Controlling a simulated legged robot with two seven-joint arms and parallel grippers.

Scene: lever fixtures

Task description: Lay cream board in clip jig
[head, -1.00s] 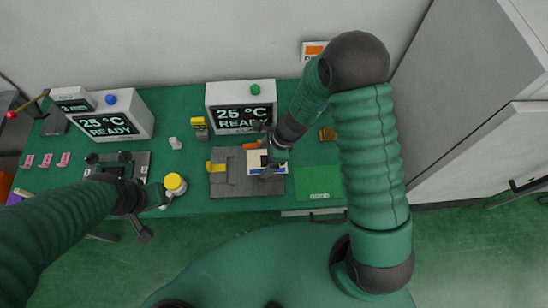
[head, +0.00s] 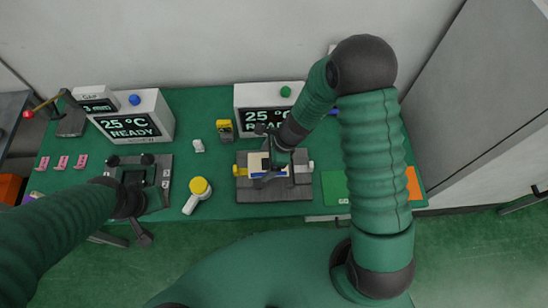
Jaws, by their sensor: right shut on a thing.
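The cream board (head: 257,160), with a blue strip along its near edge, is over the middle of the dark grey clip jig (head: 275,194). My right gripper (head: 268,174) is shut on the board from above and hides part of it. I cannot tell whether the board touches the jig's bed. A yellow clip (head: 240,170) is at the jig's left side and a pale clip (head: 303,168) at its right. My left gripper (head: 144,238) is at the table's front edge, away from the jig; its jaws are too small to read.
A grey fixture with dark knobs (head: 160,180) and a yellow-topped white object (head: 200,188) stand left of the jig. A display box (head: 250,97) is behind it. A green panel (head: 334,186) and an orange piece (head: 413,187) lie to the right.

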